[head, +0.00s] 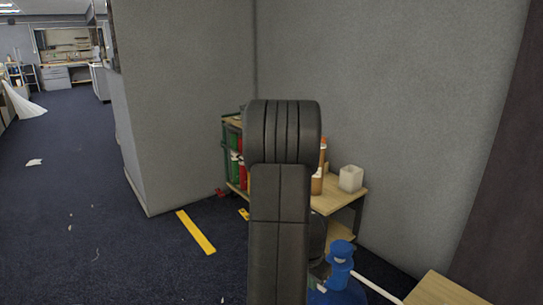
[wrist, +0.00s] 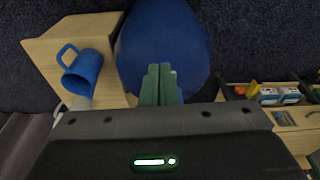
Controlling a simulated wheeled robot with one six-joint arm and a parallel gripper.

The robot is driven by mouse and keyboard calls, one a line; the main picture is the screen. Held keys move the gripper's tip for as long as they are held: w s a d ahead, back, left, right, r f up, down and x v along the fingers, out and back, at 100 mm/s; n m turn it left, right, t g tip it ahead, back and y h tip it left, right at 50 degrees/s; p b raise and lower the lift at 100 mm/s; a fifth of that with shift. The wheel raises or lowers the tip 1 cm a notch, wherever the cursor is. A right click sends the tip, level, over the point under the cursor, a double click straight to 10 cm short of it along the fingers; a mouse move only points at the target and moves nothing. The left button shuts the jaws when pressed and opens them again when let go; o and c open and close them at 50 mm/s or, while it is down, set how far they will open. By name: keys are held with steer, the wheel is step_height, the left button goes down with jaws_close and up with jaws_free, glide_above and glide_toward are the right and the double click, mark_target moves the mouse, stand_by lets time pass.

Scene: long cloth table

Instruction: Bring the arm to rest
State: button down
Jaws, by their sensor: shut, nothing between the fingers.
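My gripper shows in the wrist view (wrist: 160,72) as two green fingers side by side, touching, with nothing between them. They sit over a large rounded blue thing (wrist: 190,45) on the floor; whether they touch it I cannot tell. In the head view my arm stands upright in the middle of the picture, its dark links bent over at the top.
In the wrist view a blue mug (wrist: 82,73) lies on a wooden surface (wrist: 45,50). The head view shows a shelf unit with a white cup (head: 351,178), a blue object (head: 341,252), grey walls (head: 400,90) and open floor (head: 80,210) at left.

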step_height(320, 180, up, 12)
steer(key=w+d+p, duration=0.1)
steer(key=p, duration=0.7)
steer(key=shift+w+d+p, duration=0.35)
steer(key=shift+d, duration=0.05)
steer(key=shift+s, duration=0.15)
